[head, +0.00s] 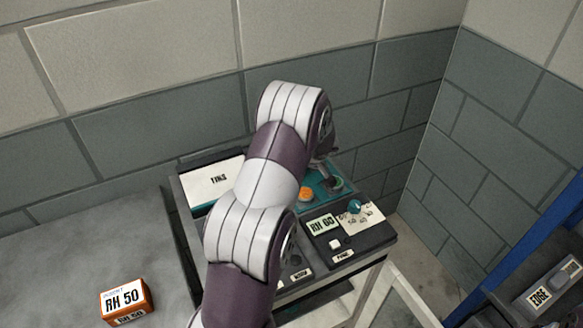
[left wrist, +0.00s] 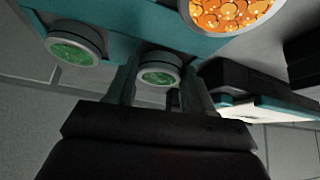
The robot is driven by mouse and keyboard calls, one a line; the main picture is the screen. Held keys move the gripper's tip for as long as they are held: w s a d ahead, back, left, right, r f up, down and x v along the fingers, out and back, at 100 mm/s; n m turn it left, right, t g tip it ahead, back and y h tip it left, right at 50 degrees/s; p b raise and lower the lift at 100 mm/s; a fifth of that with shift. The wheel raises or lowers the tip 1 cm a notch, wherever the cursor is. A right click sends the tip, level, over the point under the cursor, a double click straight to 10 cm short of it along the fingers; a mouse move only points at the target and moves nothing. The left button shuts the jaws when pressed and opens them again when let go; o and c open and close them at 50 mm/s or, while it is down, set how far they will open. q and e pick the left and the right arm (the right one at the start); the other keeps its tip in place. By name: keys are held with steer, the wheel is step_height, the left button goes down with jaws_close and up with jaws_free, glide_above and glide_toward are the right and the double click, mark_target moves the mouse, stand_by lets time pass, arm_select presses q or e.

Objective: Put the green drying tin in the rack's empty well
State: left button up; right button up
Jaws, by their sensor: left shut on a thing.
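My left gripper (head: 327,180) reaches over the teal rack (head: 318,192) on the dark-framed station; my arm hides much of it. In the left wrist view, the gripper (left wrist: 160,88) is shut on a round pale-rimmed tin with a green top (left wrist: 158,76). Another green-topped tin (left wrist: 75,50) sits on the teal rack (left wrist: 115,42) to its left. A tin of orange pieces (left wrist: 230,12) shows at the top edge; an orange one (head: 306,194) also shows in the head view. I cannot tell whether the held tin touches the rack, and no empty well is clearly visible.
A panel (head: 352,238) with an "RH 60" label, dial and buttons is at the station's front right. A "TINS" sign (head: 212,184) is at its back left. An orange "RH 50" box (head: 127,301) stands on the grey bench (head: 75,262). Block walls close off the back and right.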

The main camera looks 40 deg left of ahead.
arm_select(q)
steer(key=o, duration=0.9)
steer(key=shift+f, duration=0.1)
steer(key=shift+o, duration=1.1)
steer(key=shift+s, duration=0.15)
steer(key=shift+d, duration=0.1)
